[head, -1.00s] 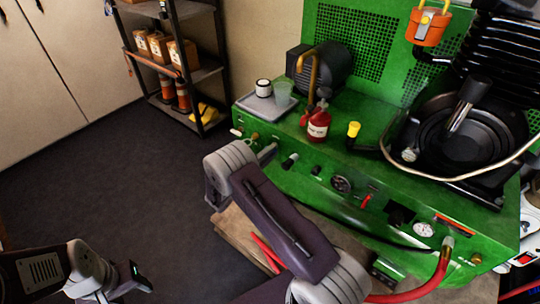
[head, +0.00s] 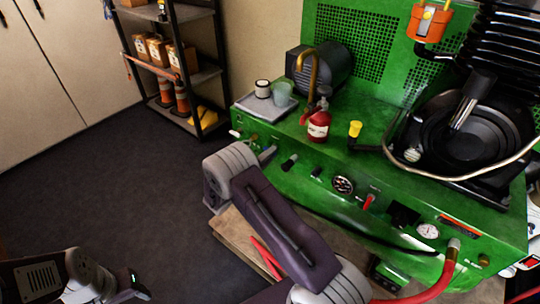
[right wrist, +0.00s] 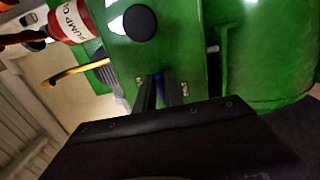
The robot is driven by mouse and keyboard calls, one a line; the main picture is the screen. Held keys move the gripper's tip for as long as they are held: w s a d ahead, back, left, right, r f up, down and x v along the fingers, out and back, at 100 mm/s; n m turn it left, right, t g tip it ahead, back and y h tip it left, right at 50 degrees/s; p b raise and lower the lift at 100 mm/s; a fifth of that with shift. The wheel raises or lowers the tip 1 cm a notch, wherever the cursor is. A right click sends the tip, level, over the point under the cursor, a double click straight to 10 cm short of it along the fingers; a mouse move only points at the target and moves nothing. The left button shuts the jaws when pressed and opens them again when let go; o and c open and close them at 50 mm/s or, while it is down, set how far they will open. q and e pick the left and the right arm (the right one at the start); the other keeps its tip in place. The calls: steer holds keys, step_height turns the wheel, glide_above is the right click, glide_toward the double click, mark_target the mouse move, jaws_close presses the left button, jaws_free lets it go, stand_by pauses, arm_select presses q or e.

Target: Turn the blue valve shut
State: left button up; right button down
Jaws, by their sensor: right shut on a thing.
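The blue valve (right wrist: 161,89) shows in the right wrist view as a small blue strip by the dark fingers, against the green panel (right wrist: 185,65). Most of it is hidden by the fingers. In the head view I cannot make it out; my wrist and gripper are in front of that part of the panel. My right gripper (head: 267,154) is at the left end of the green machine's front panel (head: 322,179), shut on the blue valve. My left gripper (head: 134,289) is low at the left, away from the machine; its jaws are too unclear to judge.
A red pump bottle (head: 318,126) and a grey tray (head: 245,103) with cups stand on the machine's top. A red lever (head: 369,202), gauges and a red hose (head: 447,268) are farther right. A shelf (head: 192,72) stands behind; the dark floor (head: 110,180) at left is clear.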

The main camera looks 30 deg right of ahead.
steer(key=c, duration=1.5)
jaws_free()
steer(key=shift+o, duration=0.2)
steer(key=p+v, duration=0.1)
steer(key=v, duration=0.8)
steer(key=shift+p, duration=0.4)
